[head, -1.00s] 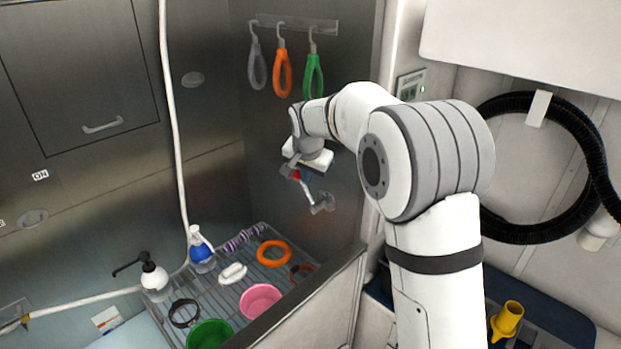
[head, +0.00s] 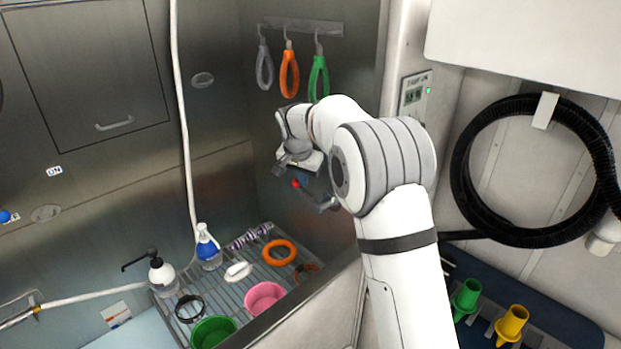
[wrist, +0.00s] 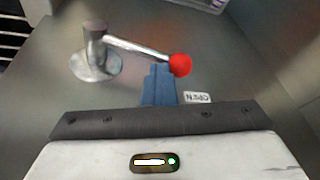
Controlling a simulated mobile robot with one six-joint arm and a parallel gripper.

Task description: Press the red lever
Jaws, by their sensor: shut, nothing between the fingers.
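The red lever is a metal rod with a red ball knob (head: 295,184) on a round wall base. In the wrist view the metal base (wrist: 95,62) is at upper left, and the rod runs right and slightly down to the red ball (wrist: 180,65). My gripper (wrist: 160,72) is shut and empty. Its blue fingertips are just left of the ball and below the rod in the wrist view; I cannot tell whether they touch. In the head view my gripper (head: 303,178) is beside the knob, with part of the lever behind my arm.
A small label (wrist: 197,98) is on the wall by the lever. Coloured loops (head: 289,75) hang above. A wire rack (head: 235,290) below holds bowls, rings and bottles. A partition edge (head: 300,305) stands in front of the rack. A black hose (head: 460,160) hangs at right.

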